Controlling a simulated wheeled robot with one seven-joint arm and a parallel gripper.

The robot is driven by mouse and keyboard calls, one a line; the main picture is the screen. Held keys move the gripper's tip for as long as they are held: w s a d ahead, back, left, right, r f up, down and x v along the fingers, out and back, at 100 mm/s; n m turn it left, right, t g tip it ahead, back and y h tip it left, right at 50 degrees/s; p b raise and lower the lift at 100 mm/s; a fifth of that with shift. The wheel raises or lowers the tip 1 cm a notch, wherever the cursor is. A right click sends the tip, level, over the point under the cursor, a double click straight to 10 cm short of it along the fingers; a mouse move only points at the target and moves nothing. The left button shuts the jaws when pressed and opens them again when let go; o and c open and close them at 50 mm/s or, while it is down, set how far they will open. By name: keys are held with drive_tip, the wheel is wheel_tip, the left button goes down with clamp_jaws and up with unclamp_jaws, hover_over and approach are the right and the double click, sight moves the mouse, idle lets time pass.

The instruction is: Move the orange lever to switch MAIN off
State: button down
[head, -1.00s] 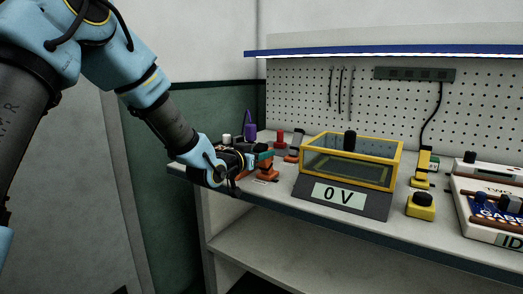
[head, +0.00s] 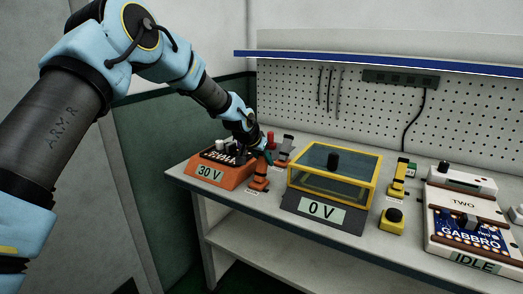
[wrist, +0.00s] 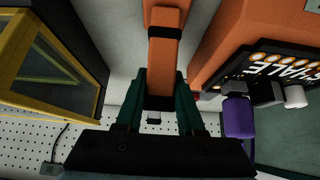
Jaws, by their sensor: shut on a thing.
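The orange lever (head: 259,182) stands at the left part of the bench, just right of the orange unit. In the wrist view the lever (wrist: 164,55) runs up the middle and has black bands. My gripper (head: 265,154) is above and at the lever's upper end. In the wrist view my gripper's green fingers (wrist: 161,88) are on both sides of the lever and shut on it. The lever's grasped end is partly hidden by my gripper in the head view. The word MAIN cannot be read.
A yellow-framed box (head: 332,195) showing 0 V stands right. A grey-handled lever (head: 285,149) is behind. A GABBRO unit (head: 470,220) is far right.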

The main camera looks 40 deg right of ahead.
drive_tip(key=shift+w+d+f+y+p, duration=0.1)
drive_tip(key=shift+d+f+y+p, duration=0.15)
drive_tip(key=shift+d+y+p, duration=0.35)
drive_tip(key=shift+a, duration=0.15)
drive_tip(key=c, duration=0.5)
unclamp_jaws()
drive_tip(key=b+v, duration=0.1)
drive_tip(key=v, duration=0.4)
drive_tip(key=b+v, duration=0.1)
drive_tip(key=v, duration=0.4)
drive_tip(key=shift+w+r+b, duration=0.2)
drive_tip(key=shift+r+b, duration=0.1)
drive_tip(key=shift+r, duration=0.15)
drive_tip(key=shift+a, duration=0.1)
